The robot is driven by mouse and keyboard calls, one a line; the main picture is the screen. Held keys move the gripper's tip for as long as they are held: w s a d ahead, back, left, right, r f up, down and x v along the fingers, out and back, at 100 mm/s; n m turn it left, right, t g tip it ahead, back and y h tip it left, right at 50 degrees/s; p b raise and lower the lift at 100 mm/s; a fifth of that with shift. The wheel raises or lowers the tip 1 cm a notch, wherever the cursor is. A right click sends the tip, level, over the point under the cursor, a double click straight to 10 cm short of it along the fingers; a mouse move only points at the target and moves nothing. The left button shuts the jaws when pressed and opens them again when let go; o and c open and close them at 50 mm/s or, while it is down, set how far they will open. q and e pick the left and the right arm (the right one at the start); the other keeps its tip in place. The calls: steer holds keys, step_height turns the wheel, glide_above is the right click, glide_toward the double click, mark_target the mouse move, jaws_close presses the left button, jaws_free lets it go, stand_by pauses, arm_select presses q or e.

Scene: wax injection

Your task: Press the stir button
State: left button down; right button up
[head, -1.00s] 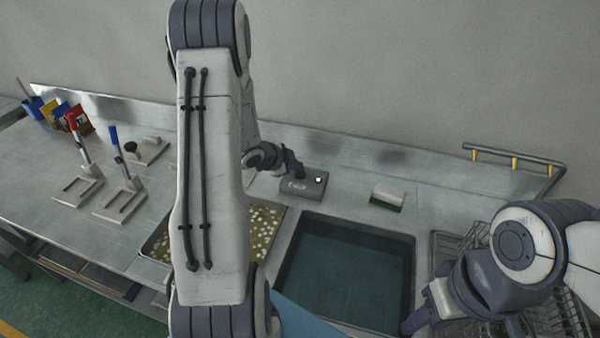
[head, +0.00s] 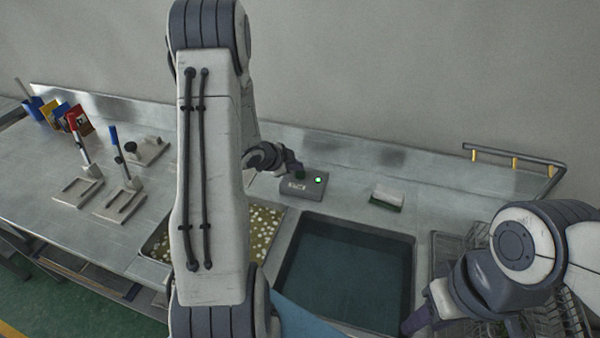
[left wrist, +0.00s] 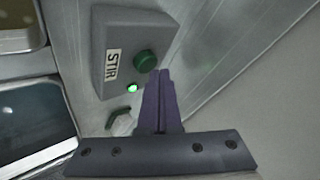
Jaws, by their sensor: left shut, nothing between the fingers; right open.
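The stir box is a grey control box (head: 304,187) on the counter behind the dark basin. The left wrist view shows its STIR label (left wrist: 112,66), a green button (left wrist: 145,61) and a lit green lamp (left wrist: 132,88); the lamp also glows in the head view (head: 318,180). My left gripper (left wrist: 163,73) is shut and empty. Its tips appear right beside the green button in the left wrist view; I cannot tell whether they touch it. In the head view my left gripper (head: 299,172) is at the box's top. My right gripper (head: 410,326) is low at the right, its fingers partly cut off.
A dark liquid basin (head: 345,270) lies in front of the box, with a tray of pale pellets (head: 262,232) to its left. A green-and-white block (head: 387,196) sits to the right. Stamp-like tools (head: 122,200) stand on the left counter. A wire rack (head: 450,246) is at right.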

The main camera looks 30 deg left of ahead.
mark_target(297, 174)
stand_by(0.4)
arm_select(q)
steer(key=shift+f+b, duration=0.4)
steer(key=shift+f, duration=0.05)
steer(key=shift+r+p, duration=0.45)
step_height(297, 174, up, 6)
steer(key=p, duration=0.5)
steer(key=shift+r+p, duration=0.1)
steer(key=shift+p, duration=0.3)
